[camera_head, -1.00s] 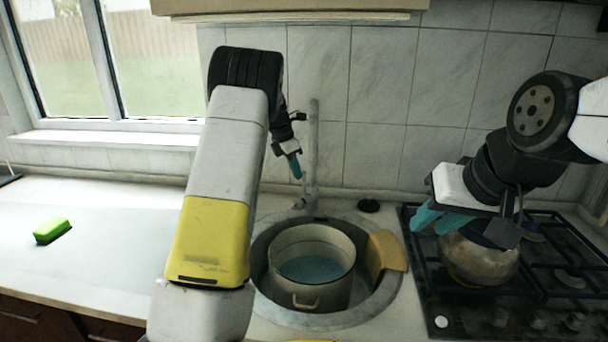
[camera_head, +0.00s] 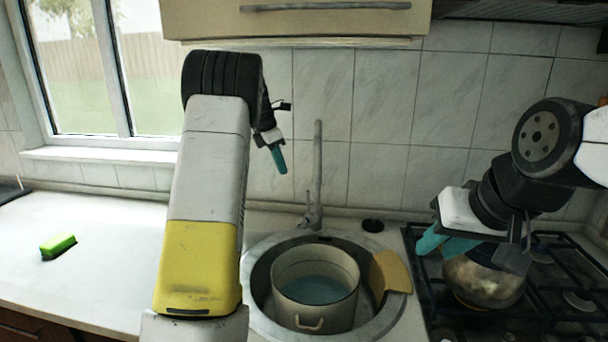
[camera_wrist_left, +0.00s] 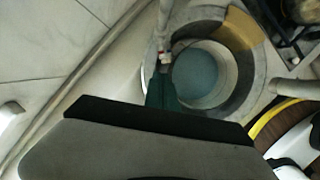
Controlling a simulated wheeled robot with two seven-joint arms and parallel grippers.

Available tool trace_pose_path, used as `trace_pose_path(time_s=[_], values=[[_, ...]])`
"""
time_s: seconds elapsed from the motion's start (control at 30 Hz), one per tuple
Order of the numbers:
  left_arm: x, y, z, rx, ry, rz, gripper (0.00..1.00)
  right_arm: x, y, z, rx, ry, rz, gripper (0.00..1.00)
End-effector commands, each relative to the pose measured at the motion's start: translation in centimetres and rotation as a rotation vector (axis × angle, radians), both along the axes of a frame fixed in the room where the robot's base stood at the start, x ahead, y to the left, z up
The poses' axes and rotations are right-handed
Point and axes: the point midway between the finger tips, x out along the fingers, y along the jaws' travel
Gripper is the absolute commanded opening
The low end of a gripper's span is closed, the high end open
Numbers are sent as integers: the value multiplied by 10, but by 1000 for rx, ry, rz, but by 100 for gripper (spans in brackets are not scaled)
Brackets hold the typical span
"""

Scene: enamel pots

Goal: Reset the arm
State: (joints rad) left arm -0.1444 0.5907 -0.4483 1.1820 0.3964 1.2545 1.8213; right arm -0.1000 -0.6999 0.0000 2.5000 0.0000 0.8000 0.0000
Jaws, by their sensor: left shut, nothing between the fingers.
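My left arm rises in the head view, with its left gripper (camera_head: 278,160) hanging to the left of the tap. Its teal fingers are shut with nothing between them. In the left wrist view the same gripper (camera_wrist_left: 161,90) overlaps the pot's edge in the picture. My right gripper (camera_head: 441,244) is at the right, in front of the kettle-like vessel on the hob. Its two teal fingers point left and down, apart and empty.
An enamel pot (camera_head: 316,320) with bluish contents stands in the round sink (camera_head: 262,325); it also shows in the left wrist view (camera_wrist_left: 228,75). A green sponge (camera_head: 58,244) lies on the clear left counter.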

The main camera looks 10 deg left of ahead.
Motion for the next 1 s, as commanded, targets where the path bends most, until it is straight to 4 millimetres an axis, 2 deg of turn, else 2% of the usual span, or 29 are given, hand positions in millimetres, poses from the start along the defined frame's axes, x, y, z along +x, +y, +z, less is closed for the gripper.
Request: trace_pose_path(time_s=[0.17,0.33,0.53,0.77,0.9,1.0], values=[[-30,2,27,11,-69,-138,0,0,0,0,0,0,0,30],[-88,-4,59,63,-200,-422,0,0,0,0,0,0,0,30],[-165,-19,81,176,-363,-797,0,0,0,0,0,0,0,30],[-257,-41,84,375,-535,-1250,0,0,0,0,0,0,0,30],[-311,-53,72,531,-613,-1532,0,0,0,0,0,0,0,30],[-343,-59,59,643,-649,-1712,0,0,0,0,0,0,0,30]])
